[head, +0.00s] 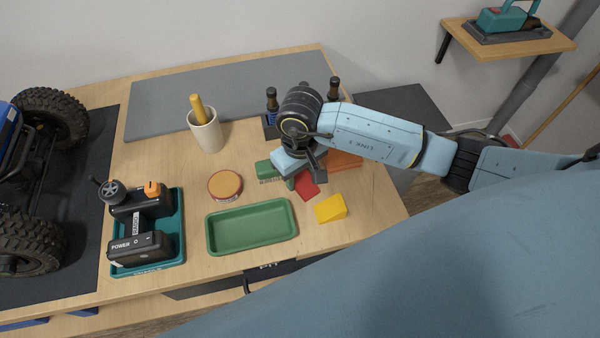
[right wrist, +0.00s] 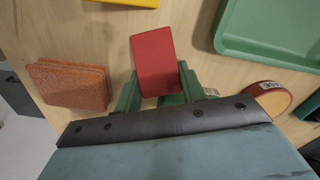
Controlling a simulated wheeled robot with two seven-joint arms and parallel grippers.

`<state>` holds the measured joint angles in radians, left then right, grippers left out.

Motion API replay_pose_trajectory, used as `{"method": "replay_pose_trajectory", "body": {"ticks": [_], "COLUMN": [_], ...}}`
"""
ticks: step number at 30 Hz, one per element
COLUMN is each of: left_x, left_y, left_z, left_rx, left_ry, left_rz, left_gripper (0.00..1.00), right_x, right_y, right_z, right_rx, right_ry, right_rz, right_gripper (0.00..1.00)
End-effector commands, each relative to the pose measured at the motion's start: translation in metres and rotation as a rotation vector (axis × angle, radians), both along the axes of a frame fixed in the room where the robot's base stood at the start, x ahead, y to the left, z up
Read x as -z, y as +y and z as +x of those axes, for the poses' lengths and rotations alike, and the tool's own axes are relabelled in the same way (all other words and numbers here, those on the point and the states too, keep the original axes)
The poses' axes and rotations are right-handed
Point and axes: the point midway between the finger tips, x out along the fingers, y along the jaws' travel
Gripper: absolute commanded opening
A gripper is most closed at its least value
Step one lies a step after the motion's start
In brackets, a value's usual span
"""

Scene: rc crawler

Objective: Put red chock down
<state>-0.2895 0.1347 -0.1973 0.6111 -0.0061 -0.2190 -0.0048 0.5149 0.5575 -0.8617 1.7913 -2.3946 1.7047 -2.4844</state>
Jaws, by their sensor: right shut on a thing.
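My right gripper (head: 304,180) is over the right part of the table, pointing down. It is shut on the red chock (head: 309,190). In the right wrist view, the red chock (right wrist: 154,58) sits between the green fingers (right wrist: 158,92) and extends beyond them. Its underside is hidden, so I cannot tell whether it touches the wood. A yellow chock (head: 331,208) lies on the table to its lower right. The green tray (head: 228,245) is to its lower left and looks empty. My left gripper is not in view.
An orange sponge (right wrist: 70,84) lies beside the gripper. A round orange-lidded tin (head: 225,184), a cup (head: 206,132) and a teal tray (head: 172,255) with black devices stand further left. A crawler (head: 35,140) is at far left. Bare wood (head: 370,225) shows at right.

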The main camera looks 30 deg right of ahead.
Motion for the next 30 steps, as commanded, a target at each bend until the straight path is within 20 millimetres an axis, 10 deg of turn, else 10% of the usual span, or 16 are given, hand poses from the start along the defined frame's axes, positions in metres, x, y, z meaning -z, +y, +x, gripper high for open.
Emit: {"method": "replay_pose_trajectory", "body": {"ticks": [3,4,9,20,30], "left_x": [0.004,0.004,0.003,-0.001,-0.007], "left_y": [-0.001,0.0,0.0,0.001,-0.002], "left_z": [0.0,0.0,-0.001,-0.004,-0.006], "left_rx": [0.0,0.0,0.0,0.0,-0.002], "left_ry": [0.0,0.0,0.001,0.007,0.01], "left_rz": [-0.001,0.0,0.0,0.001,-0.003], "left_gripper": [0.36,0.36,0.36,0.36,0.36], "right_x": [0.003,0.003,0.002,-0.001,-0.068], "right_y": [0.0,0.0,0.0,0.0,0.0], "right_z": [0.0,0.0,0.0,0.0,0.002], "right_rx": [0.0,0.0,0.0,0.0,-0.002], "right_ry": [-0.001,0.0,0.0,0.001,-0.007], "right_rz": [-0.001,-0.001,0.0,0.001,-0.001], "right_gripper": [0.15,0.41,0.61,0.61,0.61]}}
